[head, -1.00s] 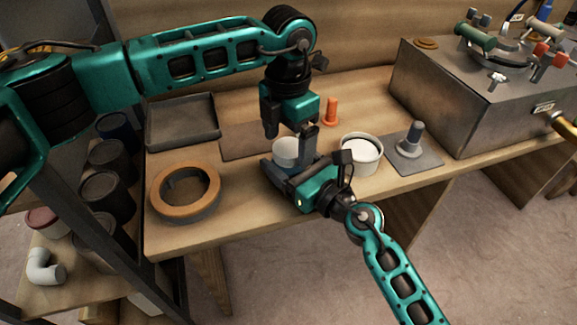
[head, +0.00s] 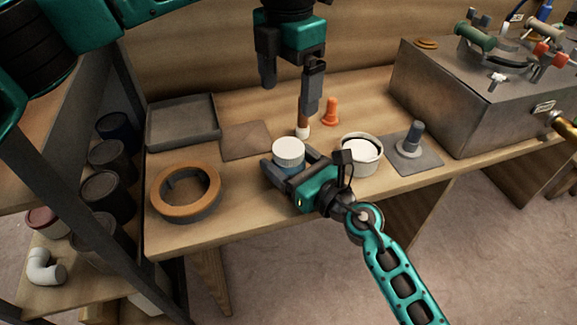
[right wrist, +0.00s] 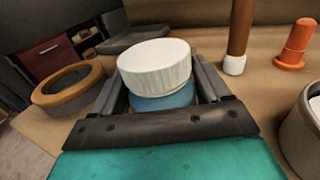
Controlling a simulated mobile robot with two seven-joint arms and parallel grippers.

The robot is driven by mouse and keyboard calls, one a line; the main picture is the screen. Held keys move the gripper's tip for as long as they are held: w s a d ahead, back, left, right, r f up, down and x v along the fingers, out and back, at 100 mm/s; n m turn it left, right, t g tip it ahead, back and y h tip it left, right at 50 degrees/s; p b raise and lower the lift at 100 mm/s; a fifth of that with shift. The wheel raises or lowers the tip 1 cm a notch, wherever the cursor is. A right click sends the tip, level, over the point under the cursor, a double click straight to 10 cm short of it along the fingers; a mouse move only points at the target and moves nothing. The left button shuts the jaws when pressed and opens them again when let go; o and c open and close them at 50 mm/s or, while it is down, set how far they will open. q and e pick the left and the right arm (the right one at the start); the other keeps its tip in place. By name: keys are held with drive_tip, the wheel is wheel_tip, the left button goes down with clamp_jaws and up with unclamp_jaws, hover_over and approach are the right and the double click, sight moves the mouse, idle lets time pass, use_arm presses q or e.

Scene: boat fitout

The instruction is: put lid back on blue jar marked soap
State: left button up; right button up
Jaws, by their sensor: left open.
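The blue jar (head: 293,172) stands on the bench with a white lid (head: 288,149) on its top. In the right wrist view the white lid (right wrist: 154,65) covers the blue jar (right wrist: 165,100); I cannot tell whether it is fully seated. No soap marking is visible. My right gripper (head: 290,168) has its fingers on both sides of the jar body, closed against it below the lid. My left gripper (head: 290,92) is open and empty, above and behind the jar, clear of the lid.
A white-lined pot (head: 361,154), an orange peg-like piece (head: 331,111) and a brown handle with a white end (head: 303,116) stand near the jar. A tape roll (head: 186,190) and grey tray (head: 182,122) are left, a metal box (head: 480,95) right.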

drive_tip(key=o, duration=0.4)
drive_tip(key=shift+s+d, duration=0.1)
drive_tip(key=b+v, duration=0.1)
drive_tip(key=v, duration=1.1)
drive_tip(key=shift+s+d, duration=0.2)
drive_tip(key=shift+d, duration=0.05)
